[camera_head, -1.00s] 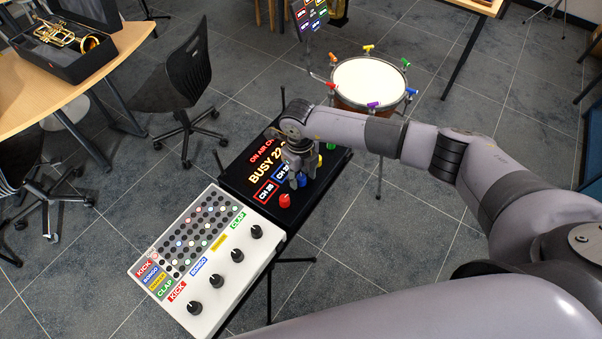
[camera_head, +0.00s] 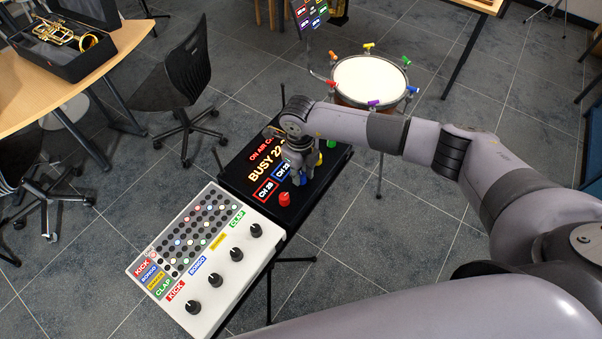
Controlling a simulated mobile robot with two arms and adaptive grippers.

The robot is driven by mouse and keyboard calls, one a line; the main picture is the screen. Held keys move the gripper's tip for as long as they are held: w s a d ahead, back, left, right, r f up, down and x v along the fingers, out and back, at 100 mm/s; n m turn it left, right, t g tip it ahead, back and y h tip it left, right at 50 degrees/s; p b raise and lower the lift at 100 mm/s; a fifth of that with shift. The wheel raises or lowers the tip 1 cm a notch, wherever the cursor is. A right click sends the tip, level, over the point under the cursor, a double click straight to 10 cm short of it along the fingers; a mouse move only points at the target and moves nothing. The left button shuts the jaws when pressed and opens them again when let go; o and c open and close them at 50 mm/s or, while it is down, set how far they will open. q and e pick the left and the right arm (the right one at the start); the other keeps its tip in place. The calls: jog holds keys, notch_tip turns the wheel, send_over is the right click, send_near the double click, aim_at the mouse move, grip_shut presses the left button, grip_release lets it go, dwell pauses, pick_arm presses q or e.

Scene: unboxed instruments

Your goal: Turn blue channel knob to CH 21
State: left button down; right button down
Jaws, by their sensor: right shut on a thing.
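The black channel panel (camera_head: 235,169) lies on a stand at the middle of the head view. It carries lit text, with "ON AIR", "BUSY 22" and a red "CH 28" label readable in part. The blue knob (camera_head: 301,181) shows only in part below my right gripper (camera_head: 302,174). That gripper points down over the panel and is shut on the blue knob; its fingertips are partly hidden. The blue channel label (camera_head: 283,171) is partly covered. A red knob (camera_head: 284,198) stands free at the panel's near edge. My left gripper is not in view.
A white drum machine (camera_head: 207,258) with black knobs adjoins the panel on the near side. A drum (camera_head: 369,80) with coloured tuning keys stands behind. A black chair (camera_head: 187,88) and a table with a trumpet case (camera_head: 66,45) are at the left.

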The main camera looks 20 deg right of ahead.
jog(key=n+b, duration=0.3)
jog(key=b, duration=0.1)
jog(key=n+b, duration=0.3)
jog(key=b, duration=0.2)
jog(key=shift+f+n, duration=0.2)
jog(key=shift+n, duration=0.2)
jog(key=shift+r+n+b, duration=0.2)
jog(key=shift+n+b, duration=0.8)
jog(key=shift+b, duration=0.3)
jog(key=c, duration=1.4)
grip_release()
notch_tip(320, 180, up, 12)
jog(key=shift+s, duration=0.2)
jog(key=shift+a, duration=0.1)
